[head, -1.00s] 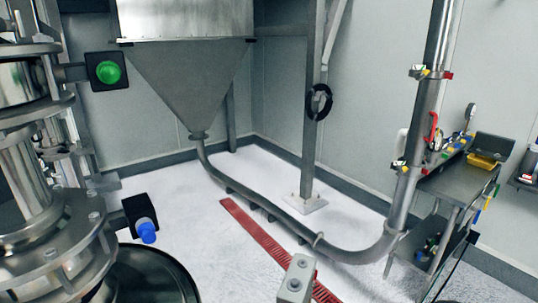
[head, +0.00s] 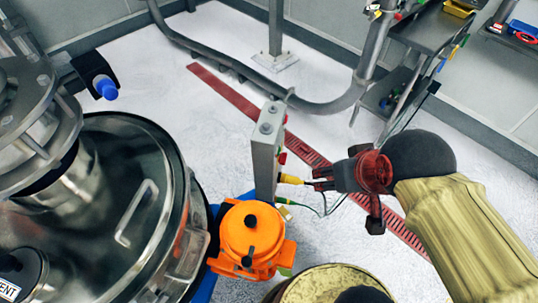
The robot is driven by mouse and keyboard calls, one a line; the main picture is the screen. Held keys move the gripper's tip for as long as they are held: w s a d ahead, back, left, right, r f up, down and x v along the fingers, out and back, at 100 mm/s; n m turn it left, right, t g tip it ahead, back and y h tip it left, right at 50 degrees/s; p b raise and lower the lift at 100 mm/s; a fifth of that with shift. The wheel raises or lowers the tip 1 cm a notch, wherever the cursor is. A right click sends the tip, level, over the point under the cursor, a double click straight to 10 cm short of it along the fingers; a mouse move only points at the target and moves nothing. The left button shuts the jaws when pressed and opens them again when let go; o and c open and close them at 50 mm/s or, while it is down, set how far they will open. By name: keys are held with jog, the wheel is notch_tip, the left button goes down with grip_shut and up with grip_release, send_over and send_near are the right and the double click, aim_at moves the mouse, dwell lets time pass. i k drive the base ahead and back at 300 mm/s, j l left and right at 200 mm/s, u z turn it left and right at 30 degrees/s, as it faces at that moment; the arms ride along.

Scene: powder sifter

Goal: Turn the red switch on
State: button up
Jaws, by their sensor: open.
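A red one, which looks like the red switch (head: 283,158), sits about midway up. A yellow part (head: 290,179) and a green one (head: 283,201) are below it. I see the box edge-on, so the switch position cannot be told. My gripper (head: 318,180) is open and just right of the box, level with the yellow part and slightly below the red one. Its fingers are small and dark here, and contact cannot be told.
An orange motor-like unit (head: 251,235) stands below the box. A large steel vessel (head: 110,215) fills the left. A curved pipe (head: 310,105) and red floor grate (head: 225,90) lie behind.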

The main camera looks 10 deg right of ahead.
aim_at(284, 156)
jog(key=i+l+u, duration=0.1)
jog(key=l+u, duration=0.6)
jog(key=j+z, duration=0.1)
